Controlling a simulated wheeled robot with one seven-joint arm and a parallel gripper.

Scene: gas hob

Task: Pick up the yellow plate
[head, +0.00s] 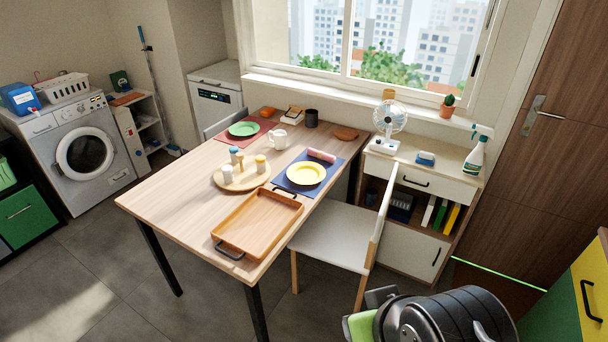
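The yellow plate (306,173) lies on a blue placemat (293,187) near the right long edge of the wooden table (176,190). It has a pale rim and looks flat and empty. A rolled pinkish item (322,156) lies just behind it on the same mat. My gripper is not in view, so its state does not show.
A wooden tray (221,239) with dark handles lies in front of the plate. A round board (224,182) with small shakers stands left of it. A white chair (331,240) stands at the table's right side.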

